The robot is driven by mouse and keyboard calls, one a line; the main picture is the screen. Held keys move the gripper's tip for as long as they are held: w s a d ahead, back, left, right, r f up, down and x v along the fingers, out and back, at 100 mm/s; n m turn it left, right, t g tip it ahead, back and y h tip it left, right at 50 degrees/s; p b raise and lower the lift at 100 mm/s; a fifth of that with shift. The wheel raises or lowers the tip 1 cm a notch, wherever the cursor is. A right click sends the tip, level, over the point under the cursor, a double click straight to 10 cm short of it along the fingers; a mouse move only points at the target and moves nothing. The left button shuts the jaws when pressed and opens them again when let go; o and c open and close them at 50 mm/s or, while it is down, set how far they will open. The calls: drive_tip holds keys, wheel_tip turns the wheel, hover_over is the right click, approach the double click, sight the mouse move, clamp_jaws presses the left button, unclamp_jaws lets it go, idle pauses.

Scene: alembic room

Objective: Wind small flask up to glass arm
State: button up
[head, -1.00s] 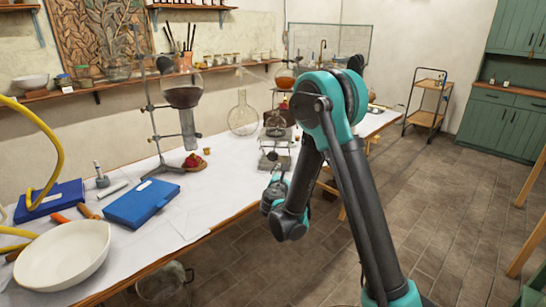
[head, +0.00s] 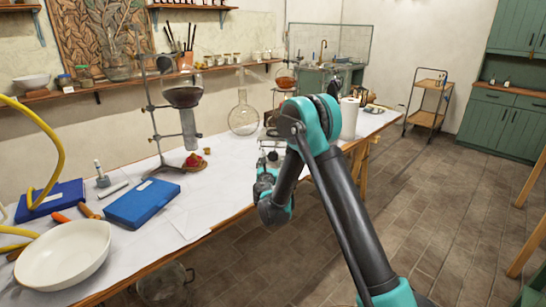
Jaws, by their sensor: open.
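The small flask (head: 269,118), round with dark reddish-brown contents, stands on a metal jack stand (head: 270,140) near the table's front edge. My arm hides its right side and much of the stand. A larger clear round flask (head: 243,119) stands to its left, and a thin pale glass arm (head: 256,73) runs above them. I cannot tell the gap between the flask and the glass arm's end. My gripper (head: 269,157) is low in front of the stand, small and partly merged with it. It is open; any touching cannot be made out.
Blue boxes (head: 143,203) and a white bowl (head: 64,254) lie nearer left. A paper roll (head: 349,118) stands behind my arm. The floor (head: 410,210) to the right is clear.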

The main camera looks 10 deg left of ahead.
sight(273, 157)
drive_tip(key=shift+w, duration=3.2)
drive_tip(key=c, duration=1.2)
